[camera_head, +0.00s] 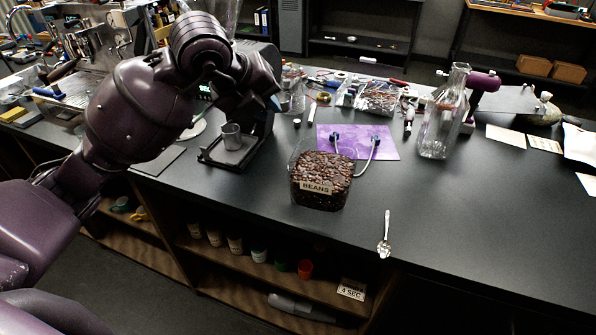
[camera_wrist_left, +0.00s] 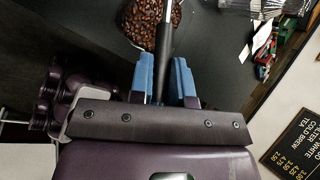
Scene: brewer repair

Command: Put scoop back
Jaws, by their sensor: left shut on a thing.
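My left gripper (camera_head: 266,100) is beside the black grinder, mostly hidden by its own wrist in the head view. In the left wrist view its blue fingers (camera_wrist_left: 162,80) are shut on a slim dark handle (camera_wrist_left: 166,38) that runs away from the gripper. I cannot tell what the handle ends in. A silver spoon-like scoop (camera_head: 385,236) lies flat on the dark counter near its front edge, apart from the gripper. The clear container of beans (camera_head: 320,178), labelled BEANS, stands mid-counter; beans also show in the left wrist view (camera_wrist_left: 142,22). My right gripper is out of view.
A metal cup (camera_head: 232,136) stands on the grinder's base. A purple mat (camera_head: 375,140) lies behind the beans, with a glass carafe (camera_head: 440,125) to its right. Tools clutter the back. The front right counter is clear around the spoon.

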